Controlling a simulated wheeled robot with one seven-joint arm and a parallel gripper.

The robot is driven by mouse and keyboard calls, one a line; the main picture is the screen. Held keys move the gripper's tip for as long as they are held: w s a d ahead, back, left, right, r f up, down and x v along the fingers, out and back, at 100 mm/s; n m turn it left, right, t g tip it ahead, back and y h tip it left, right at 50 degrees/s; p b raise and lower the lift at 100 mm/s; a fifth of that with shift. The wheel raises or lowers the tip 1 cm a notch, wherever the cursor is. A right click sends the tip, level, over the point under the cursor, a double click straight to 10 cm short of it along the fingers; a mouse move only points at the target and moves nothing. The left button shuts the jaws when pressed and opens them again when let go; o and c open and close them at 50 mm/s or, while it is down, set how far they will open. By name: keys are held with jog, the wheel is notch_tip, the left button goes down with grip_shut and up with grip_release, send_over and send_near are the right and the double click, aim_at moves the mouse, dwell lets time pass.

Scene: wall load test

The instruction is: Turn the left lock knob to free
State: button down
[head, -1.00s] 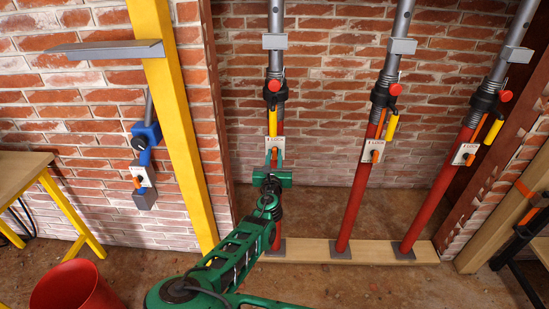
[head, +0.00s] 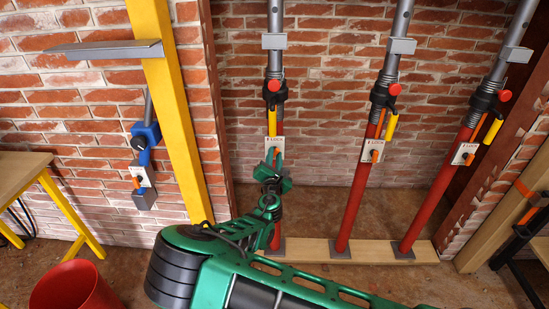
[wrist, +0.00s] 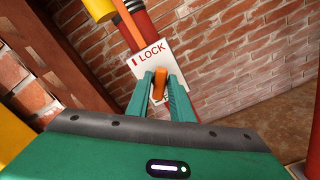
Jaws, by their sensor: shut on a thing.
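The left prop's white lock plate (head: 274,143) is on its red lower tube; in the wrist view the plate (wrist: 148,57) reads LOCK beside a red mark. The orange lock knob (wrist: 160,77) is low on the plate, between the two green fingers of my gripper (wrist: 161,90). My gripper (head: 273,158) is shut on the knob. The fingers hide the knob's sides and the lower lettering, so I cannot tell the knob's exact setting.
Two more props with lock plates (head: 373,149) (head: 465,154) stand to the right. A yellow post (head: 172,95) rises to the left. A wooden sill (head: 375,250) runs under the props. A red bucket (head: 70,287) is at lower left.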

jog(key=m, duration=0.5)
jog(key=shift+d+f+m, duration=0.15)
jog(key=shift+m, duration=0.25)
jog(key=m, duration=0.4)
jog(key=shift+f+m, duration=0.2)
jog(key=shift+m, duration=0.2)
jog(key=shift+d, duration=0.1)
jog(key=c, duration=1.7)
grip_release()
jog(key=shift+r, duration=0.1)
jog(key=shift+s, duration=0.35)
jog(key=s, duration=1)
